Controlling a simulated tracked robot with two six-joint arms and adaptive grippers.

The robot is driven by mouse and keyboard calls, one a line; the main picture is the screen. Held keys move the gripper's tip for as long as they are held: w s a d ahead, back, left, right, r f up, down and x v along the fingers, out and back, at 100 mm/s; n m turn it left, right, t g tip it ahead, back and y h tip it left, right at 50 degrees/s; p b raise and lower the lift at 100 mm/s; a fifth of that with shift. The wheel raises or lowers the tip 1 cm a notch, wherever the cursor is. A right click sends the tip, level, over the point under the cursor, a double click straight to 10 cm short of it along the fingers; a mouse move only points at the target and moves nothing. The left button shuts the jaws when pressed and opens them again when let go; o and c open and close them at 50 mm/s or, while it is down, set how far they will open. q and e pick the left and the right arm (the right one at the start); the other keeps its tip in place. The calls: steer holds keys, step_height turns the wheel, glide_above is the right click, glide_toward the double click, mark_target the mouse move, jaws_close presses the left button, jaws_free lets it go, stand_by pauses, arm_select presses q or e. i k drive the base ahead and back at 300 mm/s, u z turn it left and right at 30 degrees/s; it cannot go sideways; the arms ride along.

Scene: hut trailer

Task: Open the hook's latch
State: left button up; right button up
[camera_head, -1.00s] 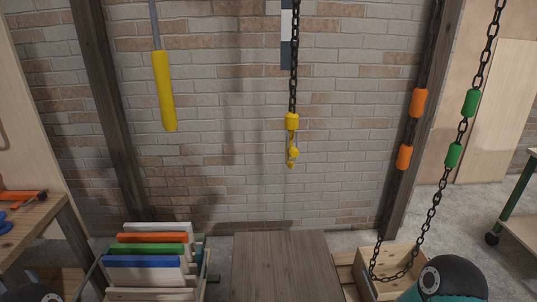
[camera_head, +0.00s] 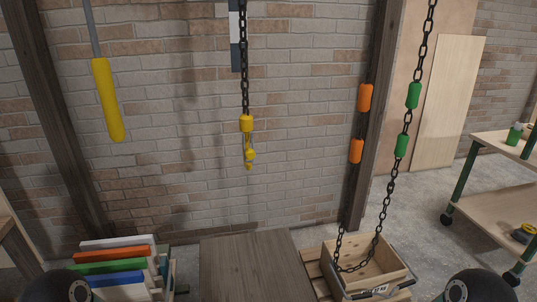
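The yellow hook (camera_head: 249,156) hangs at the end of a dark chain (camera_head: 244,75), below a yellow block (camera_head: 246,123), in front of the brick wall near the middle of the view. The hook is small here, and I cannot tell how its latch stands. Neither of my grippers shows in the view. Only dark rounded parts of my arms show at the bottom left and bottom right edges, well away from the hook.
A chain loop with orange sleeves (camera_head: 365,97) and green sleeves (camera_head: 413,95) hangs right, its lower end in a wooden crate (camera_head: 392,278). A yellow pendant (camera_head: 107,100) hangs left. A wooden surface (camera_head: 245,262) lies below the hook. A wheeled cart (camera_head: 480,201) stands right.

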mark_target(249, 153)
steer(key=z, duration=0.15)
steer(key=i, duration=1)
steer(key=u, duration=0.55)
